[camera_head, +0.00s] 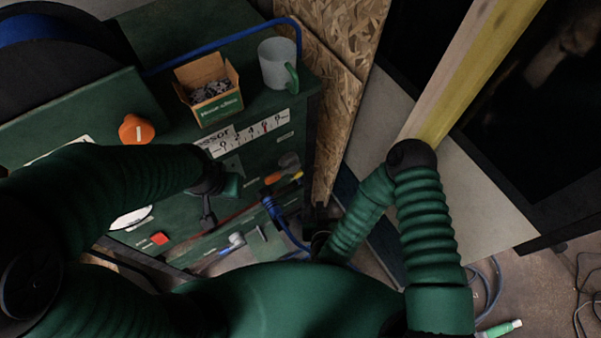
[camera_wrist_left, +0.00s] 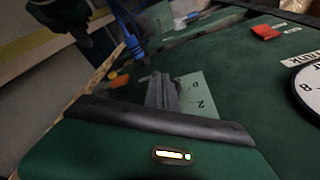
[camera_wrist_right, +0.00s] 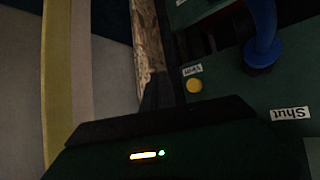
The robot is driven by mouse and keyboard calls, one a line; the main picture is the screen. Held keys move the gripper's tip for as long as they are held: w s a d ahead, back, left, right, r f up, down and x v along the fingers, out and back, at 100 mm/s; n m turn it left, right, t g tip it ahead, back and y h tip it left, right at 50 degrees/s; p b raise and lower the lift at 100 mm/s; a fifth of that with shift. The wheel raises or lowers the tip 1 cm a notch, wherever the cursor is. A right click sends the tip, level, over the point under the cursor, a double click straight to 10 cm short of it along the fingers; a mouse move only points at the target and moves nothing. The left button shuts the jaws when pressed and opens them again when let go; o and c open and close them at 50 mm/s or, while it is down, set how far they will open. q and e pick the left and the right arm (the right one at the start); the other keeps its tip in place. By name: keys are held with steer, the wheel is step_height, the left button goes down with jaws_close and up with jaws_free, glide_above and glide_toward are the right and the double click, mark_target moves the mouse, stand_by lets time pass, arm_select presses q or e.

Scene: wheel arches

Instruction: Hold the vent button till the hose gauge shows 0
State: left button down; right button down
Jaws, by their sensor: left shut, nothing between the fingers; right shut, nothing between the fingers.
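My left gripper (camera_head: 208,222) is shut and empty, in front of the green panel (camera_head: 180,205). My right gripper (camera_head: 319,240) is dark and small in the head view. In the right wrist view its shut, empty fingers (camera_wrist_right: 158,95) are beside a round yellow button (camera_wrist_right: 194,86), apart in the picture. The small label by the button is hard to read.
A red square button (camera_head: 159,239) and a round white dial (camera_head: 130,217) are on the panel. An orange knob (camera_head: 136,129), a box (camera_head: 209,90) and a mug (camera_head: 278,62) are farther up.

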mark_target(298, 174)
steer(key=w+a+b, duration=0.1)
steer(key=w+a, duration=0.4)
steer(key=w, duration=0.2)
steer(key=shift+w+a, duration=0.1)
steer(key=shift+w, duration=0.05)
stand_by(2.0)
steer(key=shift+w+a, duration=0.2)
steer(key=shift+w, duration=0.05)
steer(key=shift+w+a+r, duration=0.1)
steer(key=shift+w+a, duration=0.25)
steer(key=shift+w, duration=0.15)
stand_by(1.8)
